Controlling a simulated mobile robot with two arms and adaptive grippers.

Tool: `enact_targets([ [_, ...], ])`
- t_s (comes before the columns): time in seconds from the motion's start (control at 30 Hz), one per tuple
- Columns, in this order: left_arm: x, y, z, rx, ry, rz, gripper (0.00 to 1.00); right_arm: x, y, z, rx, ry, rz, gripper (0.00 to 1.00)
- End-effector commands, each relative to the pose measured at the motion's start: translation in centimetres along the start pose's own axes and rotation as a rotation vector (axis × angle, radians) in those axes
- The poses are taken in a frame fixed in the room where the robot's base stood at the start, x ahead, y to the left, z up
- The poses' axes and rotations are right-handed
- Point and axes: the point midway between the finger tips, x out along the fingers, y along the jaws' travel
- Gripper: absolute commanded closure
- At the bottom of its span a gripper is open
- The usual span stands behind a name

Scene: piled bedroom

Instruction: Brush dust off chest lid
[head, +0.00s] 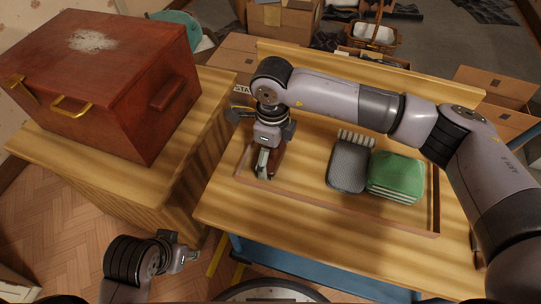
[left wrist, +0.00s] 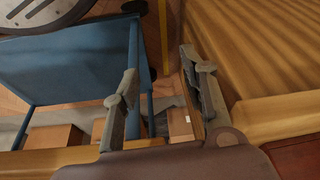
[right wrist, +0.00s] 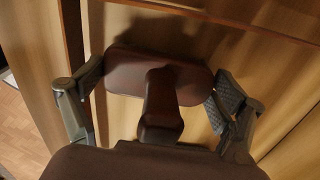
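The reddish-brown chest (head: 110,85) stands closed on a wooden surface at the left of the head view. A pale dust patch (head: 91,40) lies on its lid. My right gripper (head: 268,162) points down into the left end of a shallow wooden tray (head: 330,200). In the right wrist view, a dark brown brush-like tool (right wrist: 160,110) with an upright handle sits between the fingers (right wrist: 155,90). The fingers are spread and apart from the handle. Its underside is hidden. My left gripper (head: 188,258) is low in front of the furniture, open and empty in the left wrist view (left wrist: 160,105).
The tray also holds a grey textured pad (head: 349,167), a pale bristled or ridged item (head: 356,137) and a green striped block (head: 396,177). Cardboard boxes (head: 285,17) and a wicker basket (head: 374,32) stand behind. A gap separates the chest's stand from the tray's table.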

Motion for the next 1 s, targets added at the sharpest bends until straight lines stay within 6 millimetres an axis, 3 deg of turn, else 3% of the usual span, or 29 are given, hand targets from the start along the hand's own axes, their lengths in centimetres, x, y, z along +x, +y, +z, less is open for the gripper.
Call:
enact_targets([
  [0.47, 0.0, 0.0, 0.0, 0.000, 0.000, 0.000, 0.60, 0.0, 0.0, 0.0, 0.000, 0.000, -0.001, 0.51],
  [0.9, -1.6, 0.0, -0.5, 0.000, 0.002, 0.000, 0.60, -2.8, 0.0, 0.0, -0.001, -0.001, -0.002, 0.51],
  [1.0, -0.1, 0.0, -0.4, 0.000, -0.010, 0.002, 0.60, -3.5, 0.0, 0.0, 0.000, -0.001, -0.001, 0.51],
])
